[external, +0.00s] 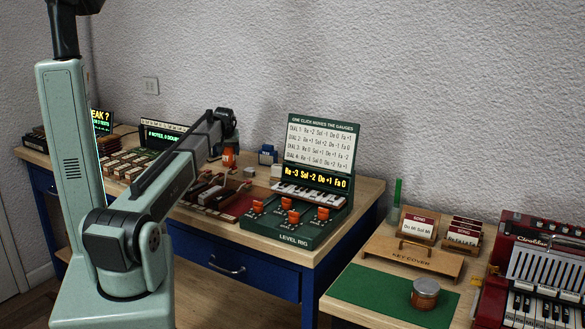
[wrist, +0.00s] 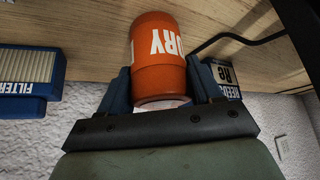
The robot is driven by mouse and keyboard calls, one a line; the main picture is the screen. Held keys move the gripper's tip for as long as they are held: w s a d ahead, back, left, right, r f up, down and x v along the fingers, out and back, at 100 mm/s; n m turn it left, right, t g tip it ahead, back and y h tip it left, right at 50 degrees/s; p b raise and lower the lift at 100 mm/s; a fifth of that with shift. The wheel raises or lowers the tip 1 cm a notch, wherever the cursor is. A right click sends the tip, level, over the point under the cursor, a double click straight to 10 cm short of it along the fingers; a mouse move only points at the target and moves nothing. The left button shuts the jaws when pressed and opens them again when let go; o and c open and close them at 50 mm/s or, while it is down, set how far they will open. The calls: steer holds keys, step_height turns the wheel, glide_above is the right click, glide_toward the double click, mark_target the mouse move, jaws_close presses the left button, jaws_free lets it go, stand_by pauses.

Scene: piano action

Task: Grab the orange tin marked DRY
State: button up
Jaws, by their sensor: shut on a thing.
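The orange tin marked DRY (wrist: 160,50) stands out in the wrist view, its white letters upside down there. My gripper (wrist: 158,68) has one dark blue finger on each side of the tin and is shut on it. In the external view the tin (external: 229,158) shows as a small orange patch at the back of the wooden desk, just below my wrist. The fingers are too small to make out there. I cannot tell whether the tin still touches the desk.
A blue FILTER box (wrist: 28,72) and a dark REEDS box (wrist: 226,76) flank the tin. A black cable (wrist: 235,38) runs behind. The green level rig (external: 300,215) stands to the right on the desk (external: 350,205). Red trays with dark parts (external: 212,195) lie in front.

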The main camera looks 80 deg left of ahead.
steer(key=c, duration=0.4)
steer(key=shift+r, duration=0.1)
